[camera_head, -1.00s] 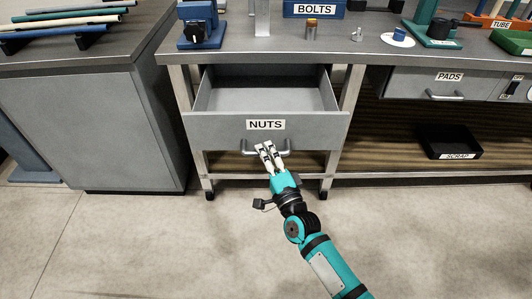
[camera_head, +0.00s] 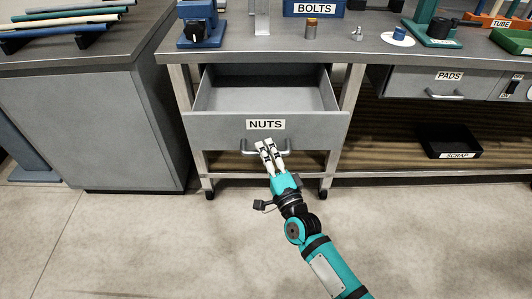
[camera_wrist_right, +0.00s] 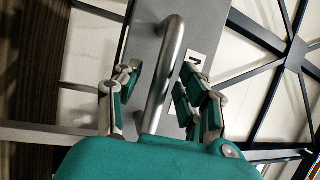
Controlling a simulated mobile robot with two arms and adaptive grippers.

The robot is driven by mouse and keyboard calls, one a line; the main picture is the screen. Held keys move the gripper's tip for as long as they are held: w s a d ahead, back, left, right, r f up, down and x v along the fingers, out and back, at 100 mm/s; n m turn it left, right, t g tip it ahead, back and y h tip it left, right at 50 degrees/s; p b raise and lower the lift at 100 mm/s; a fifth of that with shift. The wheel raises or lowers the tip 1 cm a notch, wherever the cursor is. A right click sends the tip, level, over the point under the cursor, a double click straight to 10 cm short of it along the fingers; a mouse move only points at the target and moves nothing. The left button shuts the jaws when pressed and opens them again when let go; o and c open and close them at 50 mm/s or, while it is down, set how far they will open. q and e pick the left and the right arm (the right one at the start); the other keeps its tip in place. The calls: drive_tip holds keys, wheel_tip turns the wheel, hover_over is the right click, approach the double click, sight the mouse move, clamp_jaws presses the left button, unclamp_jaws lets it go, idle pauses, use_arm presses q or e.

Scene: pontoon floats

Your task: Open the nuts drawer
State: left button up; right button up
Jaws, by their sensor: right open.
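The nuts drawer (camera_head: 215,130) is grey with a white NUTS label (camera_head: 265,125) on its front. It stands pulled out from under the workbench, and its visible inside is empty. Its metal bar handle (camera_head: 284,148) is below the label; it also shows in the right wrist view (camera_wrist_right: 163,75). My right gripper (camera_head: 265,147) is at the handle. In the right wrist view, the fingers of my right gripper (camera_wrist_right: 157,92) are open, one on each side of the handle bar, with gaps to it. My left gripper is not in view.
A grey cabinet (camera_head: 120,130) stands to the left. The workbench top (camera_head: 270,47) carries a blue BOLTS bin (camera_head: 314,9) and small parts. The closed PADS drawer (camera_head: 420,85) and a black SCRAP tray (camera_head: 450,143) are at right. The floor in front is clear.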

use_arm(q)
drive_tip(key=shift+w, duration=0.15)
use_arm(e)
drive_tip(key=v, duration=1.1)
drive_tip(key=shift+s+f, duration=0.15)
drive_tip(key=shift+s, duration=0.2)
drive_tip(key=shift+d, duration=0.15)
